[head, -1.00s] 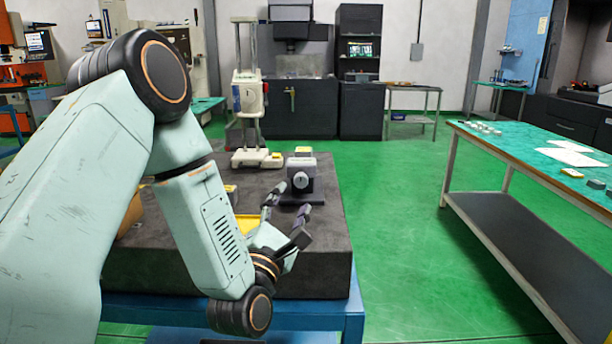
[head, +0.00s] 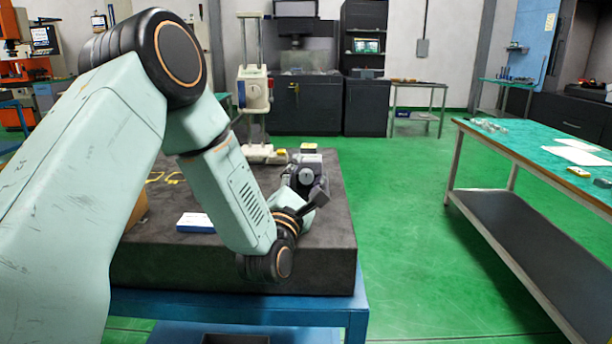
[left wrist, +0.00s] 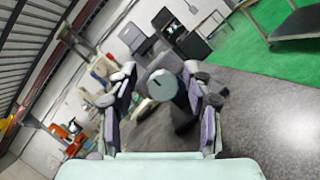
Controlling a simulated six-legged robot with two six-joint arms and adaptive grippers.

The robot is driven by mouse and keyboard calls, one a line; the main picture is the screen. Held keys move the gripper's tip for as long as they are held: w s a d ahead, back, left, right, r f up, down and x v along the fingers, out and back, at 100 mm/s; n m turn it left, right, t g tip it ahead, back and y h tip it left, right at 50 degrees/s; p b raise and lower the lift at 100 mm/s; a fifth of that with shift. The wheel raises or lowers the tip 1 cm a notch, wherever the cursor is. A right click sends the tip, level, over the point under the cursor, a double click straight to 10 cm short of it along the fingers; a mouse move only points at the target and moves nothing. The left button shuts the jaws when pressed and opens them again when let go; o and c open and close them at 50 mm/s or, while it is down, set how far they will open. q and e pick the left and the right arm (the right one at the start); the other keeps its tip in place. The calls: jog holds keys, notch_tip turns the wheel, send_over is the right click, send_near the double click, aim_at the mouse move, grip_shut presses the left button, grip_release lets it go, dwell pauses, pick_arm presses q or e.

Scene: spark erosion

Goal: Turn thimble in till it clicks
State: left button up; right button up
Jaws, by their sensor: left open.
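A grey block-like device (head: 309,160) stands near the right edge of the dark surface plate. In the left wrist view its round pale grey thimble end (left wrist: 162,85), with a short dark mark, shows between the two fingers. My left gripper (head: 308,190) is at the front of the device and hides much of it in the head view. It is open, with its dark fingers (left wrist: 164,103) on either side of the thimble. Whether they touch it I cannot tell. My right gripper is in neither view.
The dark plate (head: 235,275) lies on a blue table frame (head: 330,311). A white-and-blue box (head: 195,222) lies left of my forearm. A white column instrument (head: 254,92) stands behind the device. A green-topped bench (head: 530,150) stands right, across clear green floor.

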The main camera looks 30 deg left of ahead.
pick_arm(q)
jog(key=shift+w+a+f, duration=0.1)
jog(key=shift+w+f, duration=0.1)
jog(key=shift+w, duration=0.1)
jog(key=shift+c, duration=1.4)
jog(key=shift+s+r, duration=0.1)
jog(key=shift+s, duration=0.05)
jog(key=c, duration=0.4)
grip_shut()
